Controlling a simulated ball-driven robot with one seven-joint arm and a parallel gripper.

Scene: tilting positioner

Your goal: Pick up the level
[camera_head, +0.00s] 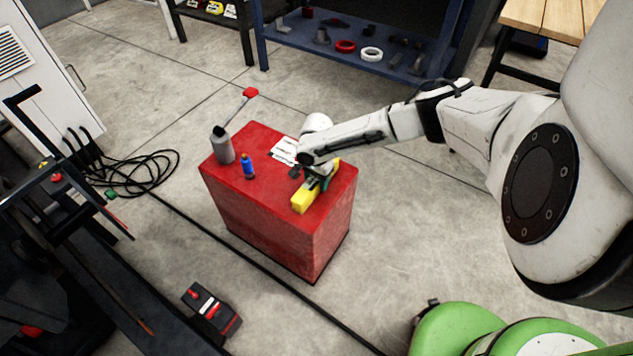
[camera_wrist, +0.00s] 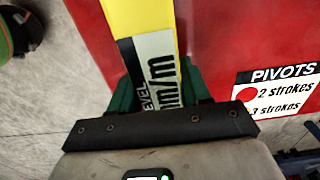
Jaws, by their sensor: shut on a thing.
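The level (camera_head: 302,201) is a yellow bar lying over the top of the red box (camera_head: 256,225), near its front right edge. In the wrist view the level (camera_wrist: 141,17) runs up from between my fingers and carries a black and pale label reading "LEVEL" and "mm/m". My gripper (camera_head: 318,183) is shut on the level, with dark green fingers on either side of it in the wrist view (camera_wrist: 160,90). I cannot tell whether the level touches the box top.
A printed sheet (camera_head: 284,150) lies behind my gripper. Black cables (camera_head: 150,175) and a foot pedal (camera_head: 212,309) lie on the floor. A blue shelf (camera_head: 345,52) stands behind.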

